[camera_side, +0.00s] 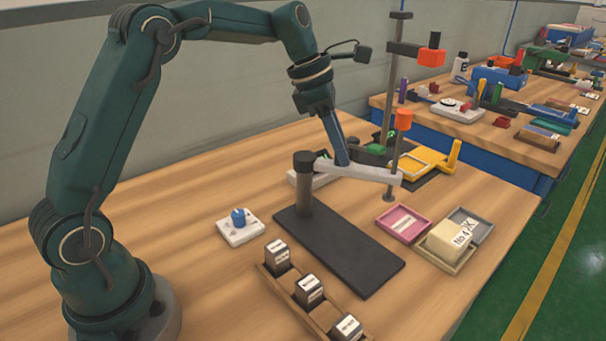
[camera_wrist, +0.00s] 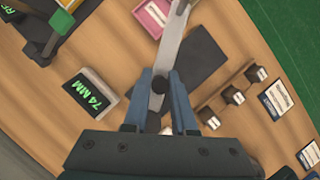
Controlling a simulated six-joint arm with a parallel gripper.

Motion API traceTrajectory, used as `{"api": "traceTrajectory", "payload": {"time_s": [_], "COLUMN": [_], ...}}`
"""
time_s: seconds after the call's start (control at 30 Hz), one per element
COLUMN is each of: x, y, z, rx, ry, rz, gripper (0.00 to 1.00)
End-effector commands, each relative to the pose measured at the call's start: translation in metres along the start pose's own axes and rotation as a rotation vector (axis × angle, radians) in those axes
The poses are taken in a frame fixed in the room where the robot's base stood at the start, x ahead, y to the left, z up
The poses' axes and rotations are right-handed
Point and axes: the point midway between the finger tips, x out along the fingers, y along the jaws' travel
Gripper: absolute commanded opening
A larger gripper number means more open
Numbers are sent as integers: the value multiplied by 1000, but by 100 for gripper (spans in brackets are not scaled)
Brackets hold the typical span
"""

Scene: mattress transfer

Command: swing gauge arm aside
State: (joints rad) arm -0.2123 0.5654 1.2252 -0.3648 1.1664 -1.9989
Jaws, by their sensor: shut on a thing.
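The light grey gauge arm (camera_side: 375,174) reaches right from the dark post (camera_side: 304,185), which stands upright on a black base plate (camera_side: 345,255). A thin probe with a round foot (camera_side: 388,196) hangs at its right end. My gripper (camera_side: 343,162) comes down from above with its blue fingers shut on the gauge arm, to the right of the post. In the wrist view the gauge arm (camera_wrist: 172,45) runs up between the two fingers (camera_wrist: 164,88), with a dark round knob close to them. The fingers hide part of the arm.
A pink tray (camera_side: 403,222) and a cream block labelled No.4 (camera_side: 453,237) in a tray lie right of the base plate. A rack of dark blocks (camera_side: 309,289) is in front. A blue-knobbed white unit (camera_side: 240,227) stands left.

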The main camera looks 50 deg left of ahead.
Motion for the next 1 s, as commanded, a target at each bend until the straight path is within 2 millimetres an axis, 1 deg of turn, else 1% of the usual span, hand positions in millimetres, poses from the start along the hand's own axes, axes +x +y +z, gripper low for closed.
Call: {"api": "traceTrajectory", "payload": {"time_s": [0.27,0.7,1.0], "x": [-1,-2,-4], "y": [8,30,40], "z": [1,-1,-4], "rx": [-111,-423,-572], "ry": [-2,-2,-3], "rz": [49,180,242], "gripper": [0,0,0]}}
